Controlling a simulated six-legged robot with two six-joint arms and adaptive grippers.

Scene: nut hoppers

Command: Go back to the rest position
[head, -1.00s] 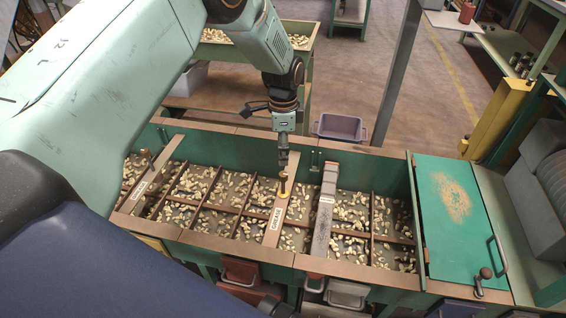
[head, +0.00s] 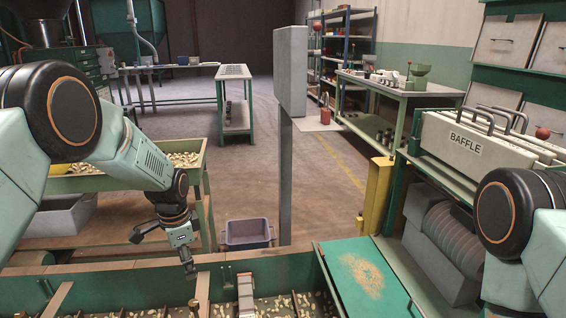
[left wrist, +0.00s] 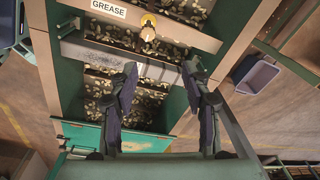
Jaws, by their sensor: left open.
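My left gripper (head: 189,270) hangs over the near hopper bin in the head view, pointing down with nothing in it. In the left wrist view its two dark fingers (left wrist: 160,80) are spread apart. A knob on a yellow base (left wrist: 148,30) stands on the slat labelled GREASE (left wrist: 108,8), apart from the fingers. A grey metal bar (left wrist: 110,55) crosses the bin between the knob and the fingers. My right arm shows at the right edge of the head view; its gripper is out of frame.
The green hopper wall (head: 110,280) runs along the front, with a worn green lid (head: 365,280) at right. A grey post (head: 289,130) rises behind it. A purple crate (head: 249,234) sits on the floor. The BAFFLE panel (head: 465,142) stands at right. Open floor lies behind.

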